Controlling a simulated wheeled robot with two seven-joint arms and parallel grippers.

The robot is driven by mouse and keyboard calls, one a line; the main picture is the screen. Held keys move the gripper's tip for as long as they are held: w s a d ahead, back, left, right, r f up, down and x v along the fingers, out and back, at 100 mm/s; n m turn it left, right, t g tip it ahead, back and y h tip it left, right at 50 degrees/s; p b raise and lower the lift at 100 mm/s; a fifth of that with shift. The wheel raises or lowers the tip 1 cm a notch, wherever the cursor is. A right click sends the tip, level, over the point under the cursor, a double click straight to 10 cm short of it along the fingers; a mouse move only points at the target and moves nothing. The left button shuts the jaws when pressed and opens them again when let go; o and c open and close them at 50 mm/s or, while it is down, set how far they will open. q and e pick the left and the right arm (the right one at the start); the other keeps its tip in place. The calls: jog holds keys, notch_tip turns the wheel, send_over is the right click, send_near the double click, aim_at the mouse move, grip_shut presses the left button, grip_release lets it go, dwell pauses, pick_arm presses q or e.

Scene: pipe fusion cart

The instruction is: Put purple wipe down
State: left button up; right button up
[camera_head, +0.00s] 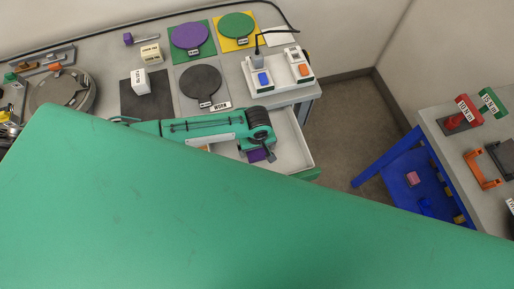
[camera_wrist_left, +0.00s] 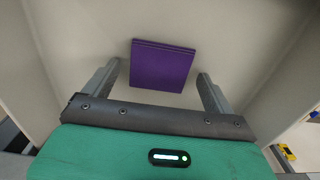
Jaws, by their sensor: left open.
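The purple wipe (camera_wrist_left: 162,66) is a flat square lying on the pale floor of an open drawer. In the left wrist view it lies between and beyond my left gripper's two fingers (camera_wrist_left: 158,84), which stand apart with a gap on each side of it. In the head view my left gripper (camera_head: 266,155) is over the drawer (camera_head: 294,150), and a corner of the wipe (camera_head: 257,156) shows beside it, the rest hidden by the arm. My right gripper does not show.
Above the drawer, the cart top holds a purple disc (camera_head: 190,36), a green disc (camera_head: 237,26), a dark disc (camera_head: 200,82) and a white switch box (camera_head: 278,73). A blue-framed table (camera_head: 448,118) stands at the right. A large green surface fills the foreground.

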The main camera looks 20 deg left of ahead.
aim_at(257, 151)
pick_arm(q)
notch_tip(257, 151, up, 12)
jog(key=b, duration=0.1)
jog(key=shift+f, duration=0.1)
dwell(0.7)
